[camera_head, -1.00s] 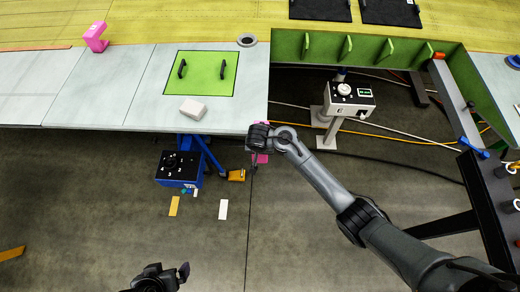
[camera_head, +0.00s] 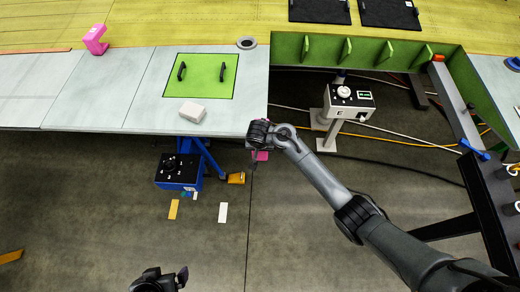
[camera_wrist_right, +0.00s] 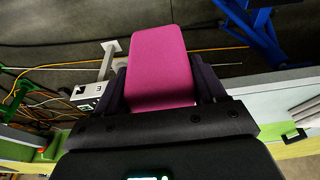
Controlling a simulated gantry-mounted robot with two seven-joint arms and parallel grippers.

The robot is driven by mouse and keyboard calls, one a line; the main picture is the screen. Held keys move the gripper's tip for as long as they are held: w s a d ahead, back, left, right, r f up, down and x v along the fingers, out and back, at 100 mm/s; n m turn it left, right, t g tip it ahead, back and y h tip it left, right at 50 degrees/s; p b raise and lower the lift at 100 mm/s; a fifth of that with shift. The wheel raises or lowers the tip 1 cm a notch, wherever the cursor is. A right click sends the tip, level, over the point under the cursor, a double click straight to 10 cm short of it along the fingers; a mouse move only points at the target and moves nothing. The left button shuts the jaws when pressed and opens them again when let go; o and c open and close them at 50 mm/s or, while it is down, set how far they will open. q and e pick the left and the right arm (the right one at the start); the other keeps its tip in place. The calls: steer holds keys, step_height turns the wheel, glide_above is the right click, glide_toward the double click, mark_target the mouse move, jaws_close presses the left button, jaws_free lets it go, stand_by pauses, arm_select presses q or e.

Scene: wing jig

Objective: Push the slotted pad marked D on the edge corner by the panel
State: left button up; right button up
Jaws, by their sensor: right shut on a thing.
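My right gripper (camera_head: 257,149) is at the front right corner of the pale wing surface (camera_head: 235,118), by the green panel (camera_head: 198,90). It is shut on a pink pad (camera_wrist_right: 158,65), which fills the space between its fingers in the right wrist view. In the head view only a small part of the pink pad (camera_head: 261,156) shows below the gripper, just off the wing edge. Its slot and any letter D are hidden, and I cannot tell whether it touches the edge. My left gripper (camera_head: 170,280) is low at the bottom edge, away from the wing, its jaws unclear.
A white block (camera_head: 192,111) lies on the wing in front of the panel. A second pink piece (camera_head: 95,39) stands at the wing's far left. A blue stand with a black top (camera_head: 178,168) is below the wing. A white box (camera_head: 350,102) stands in the open bay.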

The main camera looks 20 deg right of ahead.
steer(key=shift+w+d+f+b, duration=0.1)
steer(key=shift+w+d+b, duration=0.2)
steer(key=shift+w, duration=0.45)
steer(key=shift+w+d+f+b, duration=0.1)
steer(key=shift+w+d+b, duration=0.2)
steer(key=shift+w, duration=0.2)
steer(key=shift+w+d+b, duration=0.15)
steer(key=shift+w+b, duration=0.1)
steer(key=shift+w, duration=0.25)
steer(key=o, duration=1.1)
steer(key=shift+d, duration=0.1)
steer(key=shift+o, duration=0.2)
steer(key=shift+s+a+r, duration=0.1)
steer(key=shift+a+r, duration=0.15)
steer(key=shift+r, duration=0.3)
steer(key=v, duration=0.8)
steer(key=shift+s+r+p, duration=0.15)
steer(key=shift+r+p, duration=0.1)
steer(key=shift+p, duration=0.05)
steer(key=shift+s+r, duration=0.15)
steer(key=shift+r, duration=0.45)
